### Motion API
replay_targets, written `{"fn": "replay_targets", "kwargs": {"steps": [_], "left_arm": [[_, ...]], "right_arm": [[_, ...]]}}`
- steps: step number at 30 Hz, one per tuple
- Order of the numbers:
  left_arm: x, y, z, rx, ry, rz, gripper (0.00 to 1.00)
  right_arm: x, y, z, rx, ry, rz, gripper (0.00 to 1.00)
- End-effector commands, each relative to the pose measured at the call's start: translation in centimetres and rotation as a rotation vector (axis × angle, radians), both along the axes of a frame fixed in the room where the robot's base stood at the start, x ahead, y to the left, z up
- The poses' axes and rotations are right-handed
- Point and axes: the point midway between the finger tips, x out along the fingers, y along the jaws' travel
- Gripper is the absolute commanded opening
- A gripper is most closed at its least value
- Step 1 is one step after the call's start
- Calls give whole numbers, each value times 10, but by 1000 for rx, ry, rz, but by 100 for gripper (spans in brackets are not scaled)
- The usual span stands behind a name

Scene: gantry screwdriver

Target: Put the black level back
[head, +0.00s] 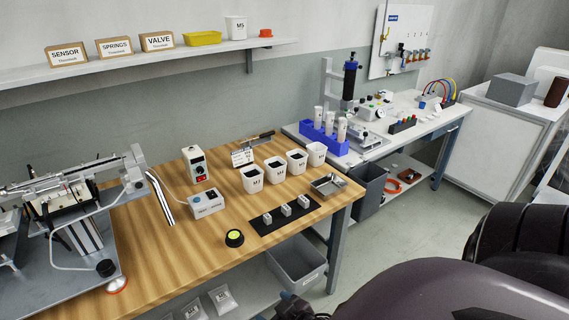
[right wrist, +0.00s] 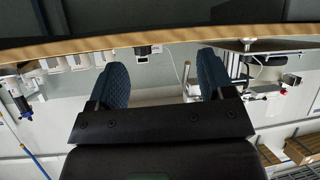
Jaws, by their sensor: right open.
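A round black piece with a yellow-green face, which looks like the black level (head: 235,238), lies flat on the wooden table, left of a black mat (head: 262,229). My right gripper (right wrist: 162,82) is open in the right wrist view, with nothing between its blue fingers. A dark bit at the bottom edge of the head view looks like part of it, below the table's front edge and away from the level. I cannot make out the level in the right wrist view. My left gripper is not in view.
Small grey blocks (head: 286,210) stand on the mat. White bins (head: 252,179), a metal tray (head: 328,186) and a control box (head: 207,204) stand around it. A gantry machine (head: 85,215) fills the table's left. The front wood near the level is clear. A grey bin (head: 297,265) sits below.

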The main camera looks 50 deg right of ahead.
Motion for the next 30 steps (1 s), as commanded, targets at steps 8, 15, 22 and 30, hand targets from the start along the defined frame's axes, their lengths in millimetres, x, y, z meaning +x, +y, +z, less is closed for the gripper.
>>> {"fn": "replay_targets", "kwargs": {"steps": [8,15,22,30], "left_arm": [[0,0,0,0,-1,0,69],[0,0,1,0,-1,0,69],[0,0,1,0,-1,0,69],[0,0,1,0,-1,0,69]], "right_arm": [[-62,27,-12,-3,87,87,75],[-64,28,-12,-4,90,93,75],[-64,28,-12,-5,90,93,75],[-64,28,-12,-5,90,93,75]]}}
